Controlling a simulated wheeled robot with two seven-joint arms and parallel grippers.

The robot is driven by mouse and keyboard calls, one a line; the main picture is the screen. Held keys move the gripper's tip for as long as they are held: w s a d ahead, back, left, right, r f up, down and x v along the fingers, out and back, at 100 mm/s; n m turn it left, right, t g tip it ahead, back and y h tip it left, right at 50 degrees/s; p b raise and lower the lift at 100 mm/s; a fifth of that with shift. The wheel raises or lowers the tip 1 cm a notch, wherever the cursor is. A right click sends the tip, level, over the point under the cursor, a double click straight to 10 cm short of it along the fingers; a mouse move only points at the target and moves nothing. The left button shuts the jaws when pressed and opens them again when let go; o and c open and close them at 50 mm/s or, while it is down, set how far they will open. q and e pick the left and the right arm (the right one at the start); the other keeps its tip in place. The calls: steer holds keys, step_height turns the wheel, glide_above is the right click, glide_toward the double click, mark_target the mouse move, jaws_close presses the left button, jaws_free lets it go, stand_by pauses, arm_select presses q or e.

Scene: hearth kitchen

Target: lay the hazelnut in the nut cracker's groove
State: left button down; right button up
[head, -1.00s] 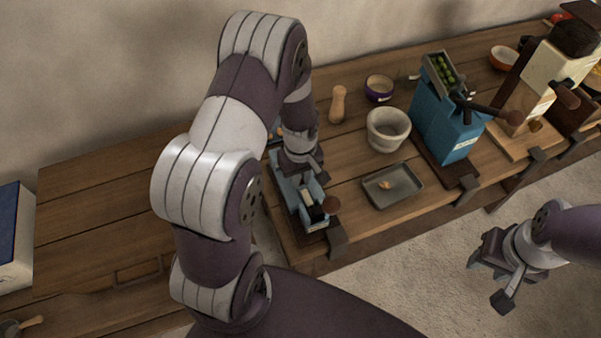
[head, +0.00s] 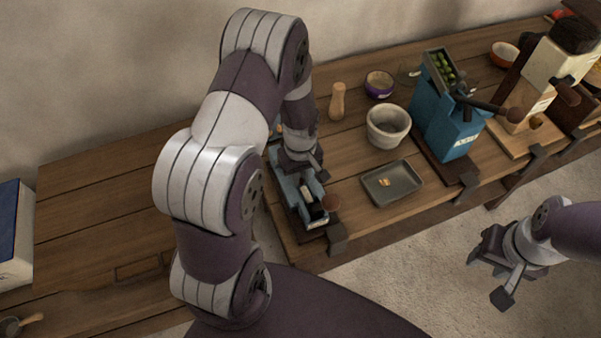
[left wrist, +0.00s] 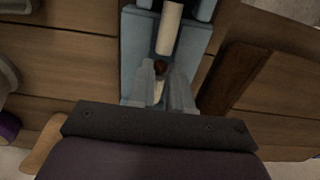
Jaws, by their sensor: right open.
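The blue nut cracker (head: 284,196) stands at the bench's front edge below my left arm. It also shows in the left wrist view (left wrist: 136,35), with a pale cylinder (left wrist: 169,28) lying in its channel. My left gripper (left wrist: 163,75) points down into this channel. The brown hazelnut (left wrist: 160,68) sits between its fingertips, which look closed on it, close to the cylinder's near end. Whether the nut touches the groove floor is unclear. In the head view my left gripper (head: 299,170) hides part of the cracker and the nut. My right gripper (head: 488,279) is open and empty, off the bench's front.
A grey tray (head: 405,187) with a small tan piece lies right of the cracker. Behind stand a stone mortar (head: 388,127), a wooden pestle (head: 337,102) and a purple bowl (head: 379,86). A blue mill (head: 437,125) stands further right. The bench's left part is clear.

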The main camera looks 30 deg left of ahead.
arm_select(q)
steer(key=c, duration=1)
jaws_free()
steer(key=shift+s+f, duration=0.15)
steer(key=shift+f, duration=0.05)
steer(key=shift+c, duration=0.2)
steer(key=shift+o, duration=0.3)
step_height(320, 180, up, 13)
steer(key=shift+f, duration=0.15)
